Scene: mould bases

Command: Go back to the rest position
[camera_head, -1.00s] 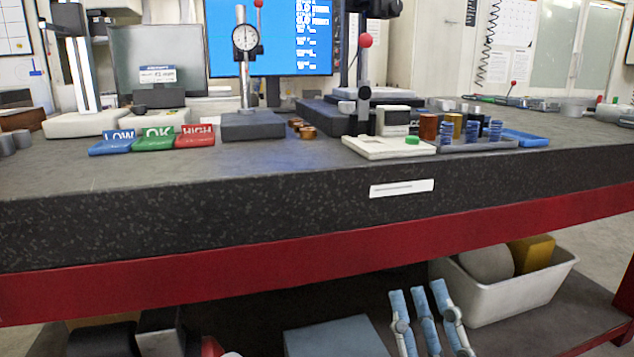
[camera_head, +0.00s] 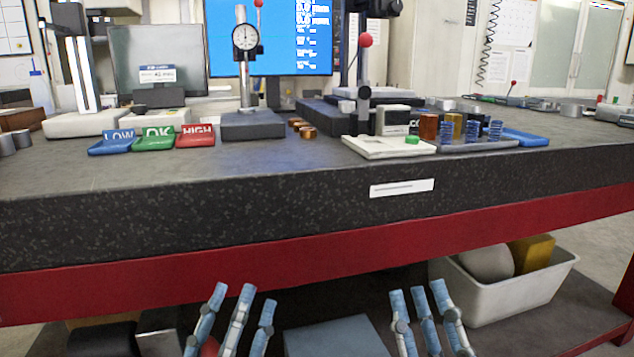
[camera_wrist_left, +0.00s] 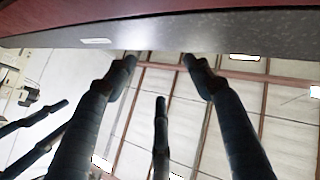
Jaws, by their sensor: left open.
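My left gripper (camera_head: 243,297) is at the bottom of the head view, in front of the bench's red lower rail. Its pale blue fingers point upward, spread apart with nothing between them. In the left wrist view its dark fingers (camera_wrist_left: 160,75) stand apart below the bench edge, with only the ceiling between them. My right gripper (camera_head: 419,293) is to its right in the head view, also pointing up. Its fingertips are apart and no object shows between them. Both grippers are clear of the bench top.
The dark stone bench (camera_head: 250,165) carries a dial gauge stand (camera_head: 245,45), blue LOW (camera_head: 113,143), green OK (camera_head: 155,139) and red HIGH (camera_head: 195,136) trays, and a white plate (camera_head: 385,148). A white bin (camera_head: 520,292) stands on the lower shelf at right. The front bench top is clear.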

